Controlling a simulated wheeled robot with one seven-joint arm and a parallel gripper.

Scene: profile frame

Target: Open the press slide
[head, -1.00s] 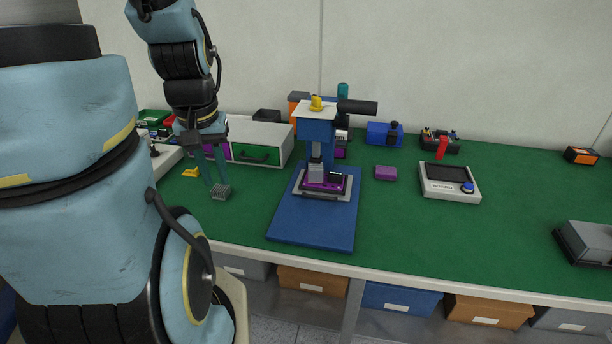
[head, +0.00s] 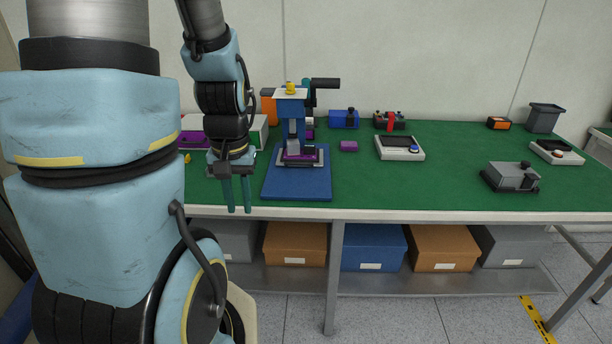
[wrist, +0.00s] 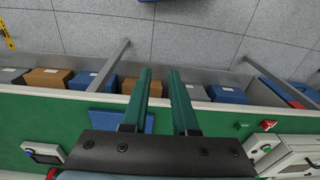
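The press (head: 291,108) is a blue column with a white top plate, a yellow knob and a black bar pointing right. It stands on a blue base plate (head: 300,188) on the green bench. Under its grey ram (head: 294,138) sits a purple part on a grey tray (head: 318,156). I cannot tell which part is the slide. My gripper (head: 239,210) points down, left of the press and near the bench's front edge, touching nothing visible. Its green fingers are apart and empty; they also show in the wrist view (wrist: 159,71), near the blue plate (wrist: 103,114).
A drawer unit (head: 258,130) stands behind my gripper, partly hidden. A grey device (head: 512,177) is farther right. Boxes (head: 374,248) fill the shelf below.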

